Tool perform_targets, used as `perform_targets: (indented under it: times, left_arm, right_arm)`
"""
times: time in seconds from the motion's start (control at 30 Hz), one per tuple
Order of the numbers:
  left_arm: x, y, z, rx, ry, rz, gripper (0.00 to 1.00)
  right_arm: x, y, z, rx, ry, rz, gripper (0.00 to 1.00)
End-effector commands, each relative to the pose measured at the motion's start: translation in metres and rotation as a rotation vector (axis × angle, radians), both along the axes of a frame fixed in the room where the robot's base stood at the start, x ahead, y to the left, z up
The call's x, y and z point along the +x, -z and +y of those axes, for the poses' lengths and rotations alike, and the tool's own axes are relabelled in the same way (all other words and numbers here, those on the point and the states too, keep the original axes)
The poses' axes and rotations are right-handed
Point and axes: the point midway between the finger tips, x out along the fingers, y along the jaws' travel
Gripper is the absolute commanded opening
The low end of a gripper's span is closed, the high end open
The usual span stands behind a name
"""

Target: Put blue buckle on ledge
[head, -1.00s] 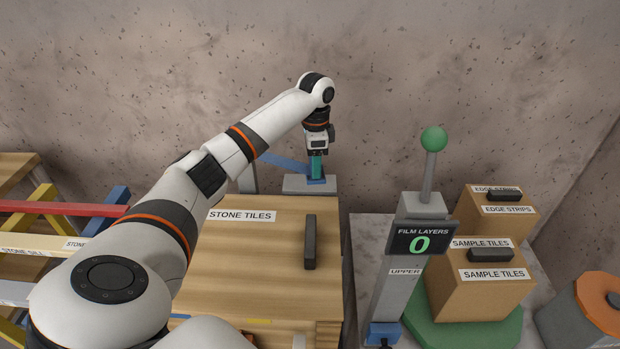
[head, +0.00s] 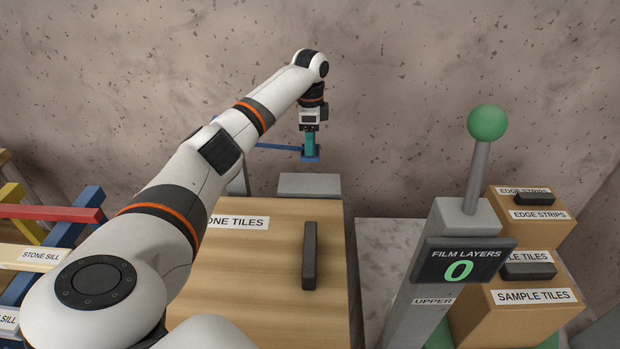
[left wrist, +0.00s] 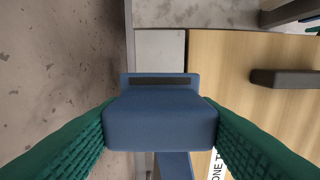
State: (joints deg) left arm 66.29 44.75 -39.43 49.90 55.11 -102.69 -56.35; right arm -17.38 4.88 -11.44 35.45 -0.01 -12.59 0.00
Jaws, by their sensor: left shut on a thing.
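The blue buckle (head: 310,158) is held by my left gripper (head: 310,144), whose teal fingers are shut on it. In the head view it hangs in the air above and behind the grey ledge (head: 309,184), with a gap between them. A blue strap (head: 276,147) runs from the buckle to the left. In the left wrist view the buckle (left wrist: 160,120) fills the middle between the teal fingers, with a dark slot along its far edge. The pale ledge (left wrist: 160,50) shows beyond it there. My right gripper is not in view.
A wooden stone tiles box (head: 260,255) with a dark handle (head: 309,255) stands in front of the ledge. A grey post with a green ball (head: 487,122) and a film layers display (head: 459,267) stands to the right. Cardboard boxes (head: 530,310) are beyond. Coloured bars (head: 50,213) lie at left.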

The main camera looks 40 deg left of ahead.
Motion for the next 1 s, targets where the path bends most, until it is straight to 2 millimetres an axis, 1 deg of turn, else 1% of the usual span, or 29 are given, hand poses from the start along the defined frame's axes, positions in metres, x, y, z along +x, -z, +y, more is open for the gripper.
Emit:
perform_targets:
  times: [0.03,0.2,0.43,0.63,0.77,1.0]
  left_arm:
    - [0.0,0.009,0.0,0.0,0.0,0.003,0.3]
    - [-0.001,0.036,0.0,0.0,-0.001,0.004,0.3]
    - [-0.001,0.061,0.0,0.0,-0.001,0.004,0.3]
    - [-0.001,0.093,0.0,0.0,-0.001,0.003,0.3]
    - [-0.001,0.101,0.0,0.001,0.0,0.001,0.3]
    - [-0.001,0.101,0.0,0.001,0.0,0.001,0.3]
  right_arm:
    - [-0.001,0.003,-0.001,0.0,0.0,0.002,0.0]
    - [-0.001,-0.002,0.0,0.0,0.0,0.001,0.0]
    - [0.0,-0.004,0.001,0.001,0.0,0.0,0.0]
    - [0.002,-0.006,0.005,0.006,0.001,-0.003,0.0]
    - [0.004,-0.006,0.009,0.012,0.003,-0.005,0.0]
    - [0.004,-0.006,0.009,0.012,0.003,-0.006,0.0]
